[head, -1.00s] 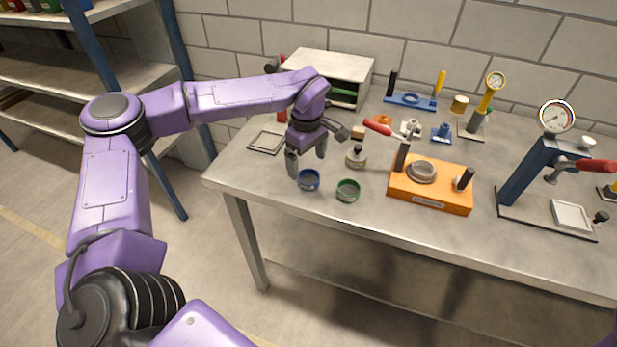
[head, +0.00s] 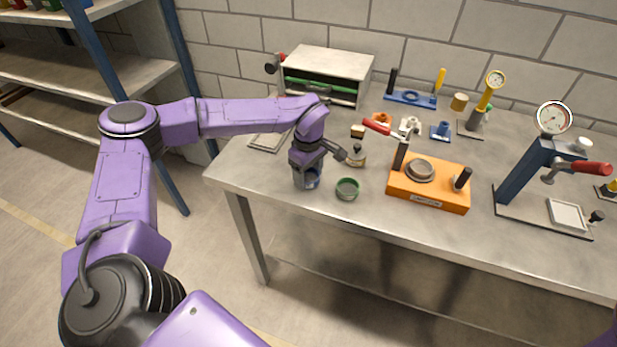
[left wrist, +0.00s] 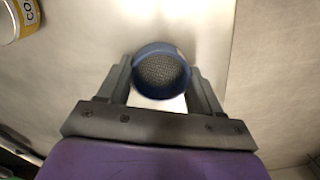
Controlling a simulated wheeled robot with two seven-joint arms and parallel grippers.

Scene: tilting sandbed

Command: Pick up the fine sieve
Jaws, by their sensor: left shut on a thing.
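A small round blue-rimmed sieve (head: 313,180) stands near the front left of the table. In the left wrist view the blue sieve (left wrist: 160,72) shows a grey mesh inside its ring. My left gripper (head: 307,181) is lowered over it and shut on it, one finger on each side; in the left wrist view the gripper (left wrist: 162,78) holds the ring between its fingertips. The fingers partly hide the sieve in the head view. A similar green-rimmed sieve (head: 347,188) stands just to the right. No marking shows which mesh is finer. My right gripper is not in view.
An orange fixture (head: 428,196) with a round dish stands to the right on the table (head: 370,220). A small bottle (head: 357,157) stands close behind the gripper. A press with a dial (head: 553,119) is at far right. The table's front edge is close.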

